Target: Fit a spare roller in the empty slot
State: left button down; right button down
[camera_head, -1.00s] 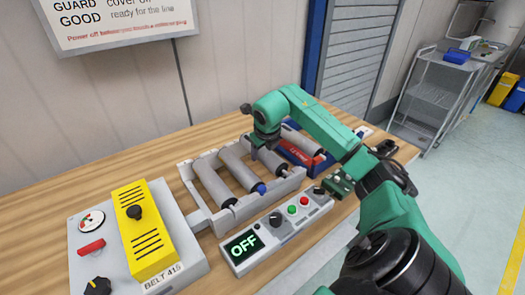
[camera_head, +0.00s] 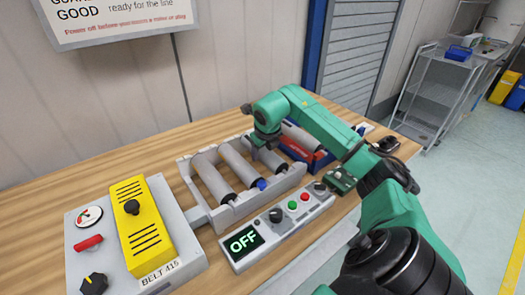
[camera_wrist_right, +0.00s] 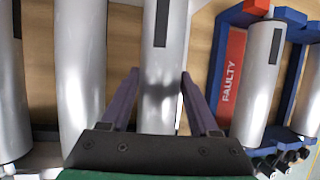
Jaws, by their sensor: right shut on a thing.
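The grey roller frame (camera_head: 236,213) lies on the wooden table. Two grey rollers sit in its left part, one (camera_head: 211,176) at far left and one (camera_head: 238,162) in the middle with a blue end. My right gripper (camera_head: 265,143) is over the frame's right part. In the right wrist view its purple fingers (camera_wrist_right: 159,105) are on both sides of a grey roller (camera_wrist_right: 165,60) with a dark stripe, shut on it. That roller lies alongside the others; whether its ends are seated is hidden. My left gripper is not in view.
A blue and red rack (camera_wrist_right: 232,70) marked FAULTY stands right of the frame and holds rollers (camera_wrist_right: 265,80). A control box (camera_head: 278,228) reading OFF lies in front. A yellow cover (camera_head: 141,225) sits on the grey belt unit at left.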

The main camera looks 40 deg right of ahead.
jog(key=shift+f, duration=0.15)
jog(key=shift+c, duration=0.6)
grip_release()
jog(key=shift+o, duration=0.4)
jog(key=v, duration=1.4)
jog(key=shift+s+r+b, duration=0.2)
jog(key=shift+r+b, duration=0.1)
jog(key=shift+b, duration=0.1)
jog(key=shift+a, duration=0.1)
